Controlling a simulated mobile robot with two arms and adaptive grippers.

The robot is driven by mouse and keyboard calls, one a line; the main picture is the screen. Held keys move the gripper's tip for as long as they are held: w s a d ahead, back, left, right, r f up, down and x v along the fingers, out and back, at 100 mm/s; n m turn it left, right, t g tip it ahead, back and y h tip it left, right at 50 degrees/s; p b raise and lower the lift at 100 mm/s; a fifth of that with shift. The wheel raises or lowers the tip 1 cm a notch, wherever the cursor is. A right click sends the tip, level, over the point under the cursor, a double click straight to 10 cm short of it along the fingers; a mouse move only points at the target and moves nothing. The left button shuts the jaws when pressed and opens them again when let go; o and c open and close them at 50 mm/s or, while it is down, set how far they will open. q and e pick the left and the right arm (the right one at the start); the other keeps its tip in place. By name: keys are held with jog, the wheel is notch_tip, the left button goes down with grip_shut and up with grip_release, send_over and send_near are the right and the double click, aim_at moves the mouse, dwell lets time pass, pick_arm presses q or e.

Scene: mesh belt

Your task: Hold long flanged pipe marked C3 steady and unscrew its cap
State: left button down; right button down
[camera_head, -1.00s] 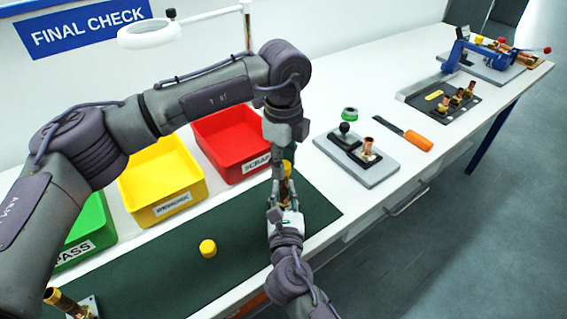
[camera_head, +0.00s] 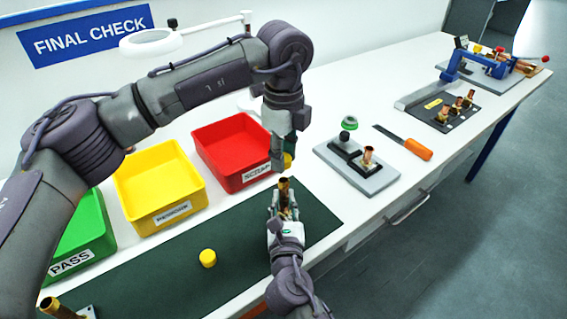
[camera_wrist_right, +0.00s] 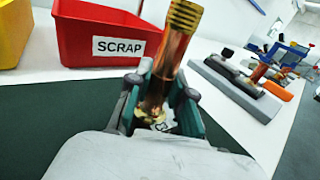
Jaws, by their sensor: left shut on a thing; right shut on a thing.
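The long flanged pipe (camera_head: 284,190) stands upright over the green mat, its top bare. The right wrist view shows this copper pipe (camera_wrist_right: 172,60) with brass threads at its top and a flange low down; its mark cannot be read. My right gripper (camera_head: 284,212) is shut around the pipe's lower part, and its fingers also show in the right wrist view (camera_wrist_right: 160,108). My left gripper (camera_head: 281,166) is just above the pipe, shut on a yellow cap (camera_head: 289,160), mostly hidden by the fingers. The cap is apart from the pipe.
Another yellow cap (camera_head: 208,258) lies on the green mat (camera_head: 160,280). A second pipe (camera_head: 62,307) stands at lower left. Green (camera_head: 75,268), yellow (camera_head: 170,215) and red (camera_head: 215,155) bins line the back. A grey fixture plate (camera_head: 372,183) and an orange-handled tool (camera_head: 417,149) lie right.

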jog(key=c, duration=1)
grip_release()
jog(key=shift+o, duration=0.2)
jog(key=s, duration=1.2)
jog(key=shift+d, duration=0.25)
